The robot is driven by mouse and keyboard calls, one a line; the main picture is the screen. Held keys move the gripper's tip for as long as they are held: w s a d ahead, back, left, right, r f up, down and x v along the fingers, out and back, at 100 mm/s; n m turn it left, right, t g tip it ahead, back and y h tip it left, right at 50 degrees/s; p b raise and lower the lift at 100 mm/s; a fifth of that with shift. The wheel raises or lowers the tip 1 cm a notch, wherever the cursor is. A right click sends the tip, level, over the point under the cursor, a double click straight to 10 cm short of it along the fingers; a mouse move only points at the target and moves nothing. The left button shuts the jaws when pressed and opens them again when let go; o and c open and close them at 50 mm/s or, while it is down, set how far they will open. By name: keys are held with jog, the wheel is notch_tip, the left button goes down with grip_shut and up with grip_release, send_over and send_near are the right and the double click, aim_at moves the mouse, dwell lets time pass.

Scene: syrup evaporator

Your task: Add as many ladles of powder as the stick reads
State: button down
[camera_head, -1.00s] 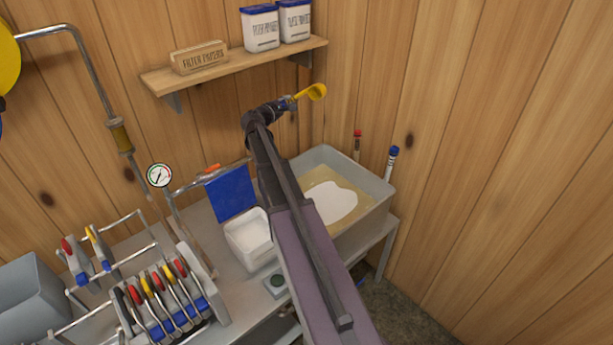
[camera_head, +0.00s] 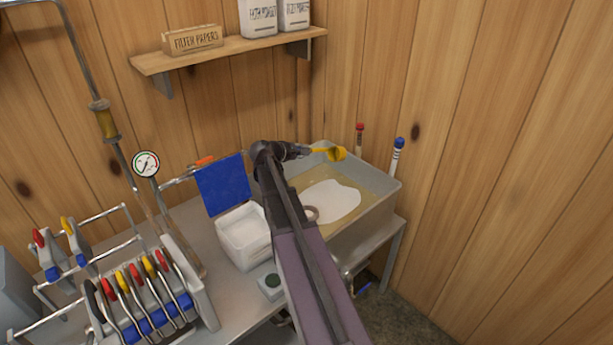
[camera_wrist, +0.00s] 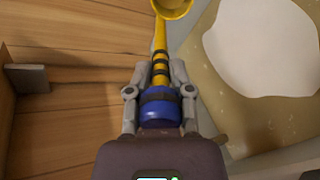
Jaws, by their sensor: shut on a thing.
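My gripper (camera_head: 303,151) is shut on the handle of a yellow ladle (camera_head: 336,153). In the wrist view, its fingers (camera_wrist: 160,78) close on the black-banded handle below the ladle's yellow bowl (camera_wrist: 174,7); the bowl is partly cut off, and I cannot tell if it holds powder. The ladle is near the back edge of a grey pan (camera_head: 372,208) of tan liquid with a white patch (camera_head: 333,201). A white tub (camera_head: 262,256) with white contents, perhaps powder, stands left of the pan. A blue-topped marked stick (camera_head: 397,155) and a red-topped one (camera_head: 359,138) stand behind the pan.
A blue cloth (camera_head: 222,186) hangs on a rail behind the tub. A rack of coloured-handled tools (camera_head: 140,295) and a gauge (camera_head: 146,164) are at left. A shelf (camera_head: 235,49) with filter papers (camera_head: 193,40) and white containers is above. A small green-topped box (camera_head: 271,286) sits in front of the tub.

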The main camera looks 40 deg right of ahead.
jog(key=shift+g+y, duration=0.4)
jog(key=shift+g, duration=0.1)
jog(key=f, duration=0.1)
jog(key=s+f+b, duration=0.1)
jog(key=f, duration=0.1)
jog(key=s+f+b, duration=0.1)
jog(key=shift+a+f, duration=0.25)
jog(key=shift+r, duration=0.1)
jog(key=d+r+y+p, duration=1.2)
jog(key=p, duration=1)
jog(key=shift+w+g+y, duration=0.3)
jog(key=shift+w+g, duration=0.1)
jog(key=shift+w, duration=0.05)
dwell(1.3)
